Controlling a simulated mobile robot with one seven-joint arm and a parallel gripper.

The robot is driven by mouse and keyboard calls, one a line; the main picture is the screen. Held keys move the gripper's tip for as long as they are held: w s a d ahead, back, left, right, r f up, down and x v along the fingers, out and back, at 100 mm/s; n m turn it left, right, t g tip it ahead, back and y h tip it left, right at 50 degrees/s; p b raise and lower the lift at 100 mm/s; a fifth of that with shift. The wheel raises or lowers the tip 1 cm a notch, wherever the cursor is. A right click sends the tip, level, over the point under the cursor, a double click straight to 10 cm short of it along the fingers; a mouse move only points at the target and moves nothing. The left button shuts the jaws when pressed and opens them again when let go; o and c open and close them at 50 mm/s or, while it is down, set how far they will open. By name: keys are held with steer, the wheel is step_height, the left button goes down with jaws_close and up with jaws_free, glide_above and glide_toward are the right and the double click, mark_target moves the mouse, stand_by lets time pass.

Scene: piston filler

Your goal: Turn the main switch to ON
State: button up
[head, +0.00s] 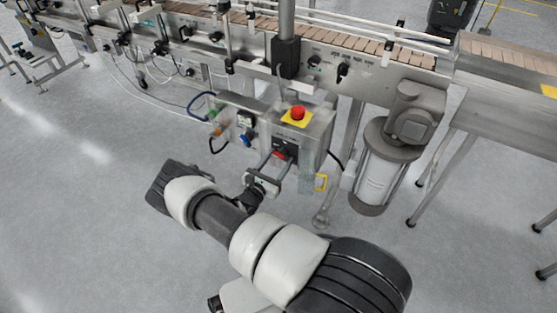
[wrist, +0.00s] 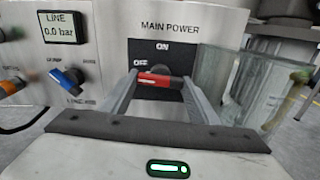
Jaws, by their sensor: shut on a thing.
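The main switch (wrist: 160,80) is a red handle with a dark right end on a black plate labelled MAIN POWER in the wrist view. OFF is printed to the upper left of the handle and ON above it. The handle lies roughly sideways, its left end toward the OFF side. My gripper (wrist: 159,84) is shut on the handle, one finger at each end. In the head view my gripper (head: 277,161) reaches the front of the control box, where the red of the switch (head: 280,154) shows between the fingers.
A red emergency stop (head: 298,113) on a yellow base sits on top of the box. A line pressure display (wrist: 61,27), a blue knob (wrist: 68,80) and an orange knob (wrist: 11,86) are to the left. A clear guard (wrist: 238,82) stands close to the right finger.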

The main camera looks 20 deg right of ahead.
steer(key=m+p, duration=0.1)
steer(key=m, duration=0.3)
steer(key=m+p, duration=0.1)
steer(key=m, duration=0.3)
steer(key=shift+a+r, duration=0.1)
steer(key=m+p, duration=0.2)
steer(key=m, duration=0.3)
steer(key=shift+w, duration=0.1)
steer(key=shift+m+p, duration=0.9)
steer(key=shift+m, duration=1.2)
steer(key=o, duration=1)
steer(key=shift+o, duration=0.2)
steer(key=p+v, duration=0.2)
steer(key=v, duration=1.5)
steer(key=shift+a, duration=0.2)
